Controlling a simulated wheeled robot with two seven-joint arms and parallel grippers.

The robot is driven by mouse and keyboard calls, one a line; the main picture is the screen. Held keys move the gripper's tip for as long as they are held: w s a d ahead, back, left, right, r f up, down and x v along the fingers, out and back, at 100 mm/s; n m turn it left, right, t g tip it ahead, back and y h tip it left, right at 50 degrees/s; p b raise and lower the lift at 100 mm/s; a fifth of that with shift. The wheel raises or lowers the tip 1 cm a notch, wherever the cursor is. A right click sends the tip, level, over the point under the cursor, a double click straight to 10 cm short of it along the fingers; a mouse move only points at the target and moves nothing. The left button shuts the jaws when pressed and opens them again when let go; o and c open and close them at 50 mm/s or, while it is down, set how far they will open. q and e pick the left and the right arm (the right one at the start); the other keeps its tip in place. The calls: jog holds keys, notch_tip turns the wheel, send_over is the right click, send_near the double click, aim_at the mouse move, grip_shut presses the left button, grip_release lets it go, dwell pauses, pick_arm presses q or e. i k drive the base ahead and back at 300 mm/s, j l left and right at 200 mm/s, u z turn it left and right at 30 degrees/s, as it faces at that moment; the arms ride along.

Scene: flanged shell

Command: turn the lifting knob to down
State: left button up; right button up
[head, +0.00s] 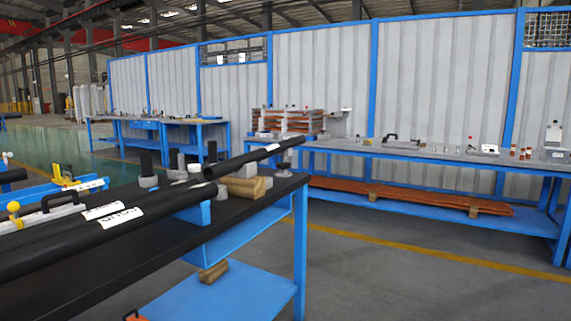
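I cannot make out for sure which part is the lifting knob. At the left edge, a small yellow ball-shaped knob (13,206) sits on a short white stem near a pale bar with a black handle. A yellow upright part (60,176) stands on a blue frame behind it. On the far bench, a grey fixture with a black handle (402,141) is small and lacks clear detail. Neither of my grippers is in view.
A black-topped blue bench (140,262) fills the near left, with long black tubes (100,237) across it and tan blocks (245,187) at its far end. A long blue bench (440,156) stands along the grey panel wall. The floor (400,285) at right is clear.

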aim_at(280, 165)
jog(key=i+l+u, duration=0.1)
jog(key=i+l, duration=0.3)
jog(key=i+l+u, duration=0.1)
jog(key=i+l, duration=0.25)
jog(key=l, duration=0.15)
jog(key=i+l+u, duration=0.15)
jog(key=i+l, duration=0.2)
jog(key=l, duration=0.15)
jog(key=i+l+u, duration=0.1)
jog(key=i+l, duration=0.25)
jog(key=l, duration=0.2)
jog(key=i+l+u, duration=0.1)
jog(key=i+l, duration=0.2)
jog(key=l, duration=0.25)
jog(key=i+l+u, duration=0.1)
jog(key=i+l, duration=0.2)
jog(key=l, duration=0.25)
jog(key=i+l+u, duration=0.15)
jog(key=i+l, duration=0.15)
jog(key=l, duration=0.35)
jog(key=i+l+u, duration=0.1)
jog(key=l, duration=0.5)
jog(key=i+j, duration=0.3)
jog(key=j+u, duration=0.05)
jog(key=j, duration=0.1)
